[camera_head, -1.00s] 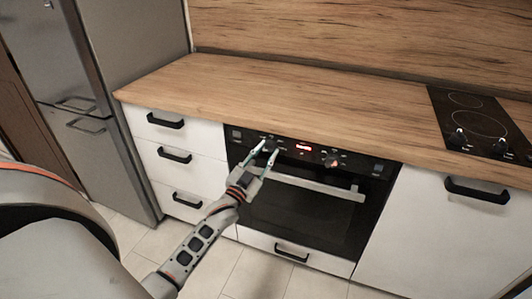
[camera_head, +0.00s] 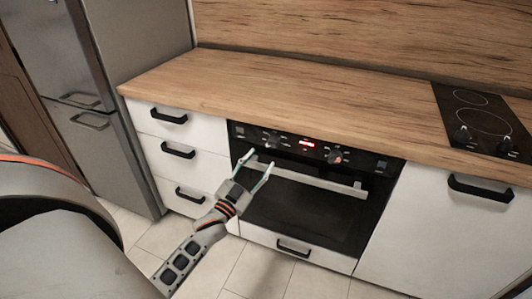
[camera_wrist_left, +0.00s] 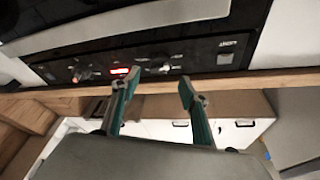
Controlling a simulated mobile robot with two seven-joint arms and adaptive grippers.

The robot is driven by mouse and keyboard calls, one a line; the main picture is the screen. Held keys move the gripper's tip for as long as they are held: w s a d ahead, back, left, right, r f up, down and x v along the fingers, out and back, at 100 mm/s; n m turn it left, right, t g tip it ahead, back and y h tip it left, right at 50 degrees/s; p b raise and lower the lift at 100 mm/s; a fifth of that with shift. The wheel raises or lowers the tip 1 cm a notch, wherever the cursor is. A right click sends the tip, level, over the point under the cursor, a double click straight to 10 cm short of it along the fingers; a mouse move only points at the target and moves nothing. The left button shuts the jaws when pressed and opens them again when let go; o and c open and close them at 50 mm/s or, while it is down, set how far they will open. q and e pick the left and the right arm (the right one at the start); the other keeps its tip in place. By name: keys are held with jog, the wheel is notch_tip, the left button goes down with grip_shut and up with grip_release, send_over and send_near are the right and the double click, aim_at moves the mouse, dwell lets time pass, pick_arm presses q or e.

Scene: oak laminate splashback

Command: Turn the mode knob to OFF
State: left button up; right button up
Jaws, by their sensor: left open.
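The oven's black control panel (camera_head: 310,147) carries a left knob (camera_head: 273,141) and a right knob (camera_head: 335,156), with a lit red display (camera_head: 307,143) between them. Labels are too small to read, so I cannot tell which is the mode knob or where either points. My left gripper (camera_head: 259,159) is open and empty, below and apart from the left knob, its fingertips over the left end of the oven handle in the picture. The left wrist view shows the panel upside down, with the left knob (camera_wrist_left: 163,67) between the open fingertips (camera_wrist_left: 158,78) and the other knob (camera_wrist_left: 82,76) to the left.
The oven's handle bar (camera_head: 315,181) sticks out below the panel. The wooden worktop (camera_head: 240,85) overhangs above, with a black hob (camera_head: 480,115) at right. White drawers (camera_head: 170,150) and a grey fridge (camera_head: 130,100) stand left. The floor in front is clear.

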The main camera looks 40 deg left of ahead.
pick_arm(q)
jog(key=v, duration=0.5)
jog(key=shift+s, duration=0.1)
jog(key=shift+d, duration=0.1)
dwell(0.3)
jog(key=s+d+f+g+h+p, duration=0.2)
jog(key=s+d+f+g, duration=0.3)
jog(key=s+d, duration=0.6)
jog(key=s+d+f+g+h+p, duration=0.2)
jog(key=s+d+f+g+p, duration=0.2)
jog(key=s+d+f, duration=0.6)
jog(key=shift+s+d+g, duration=0.55)
jog(key=shift+s+g, duration=0.15)
jog(key=shift+s, duration=0.25)
pick_arm(e)
jog(key=r, duration=0.1)
jog(key=a+r, duration=0.1)
jog(key=r, duration=0.2)
jog(key=shift+s+a+r, duration=0.1)
jog(key=shift+s+a, duration=0.1)
jog(key=shift+s, duration=0.2)
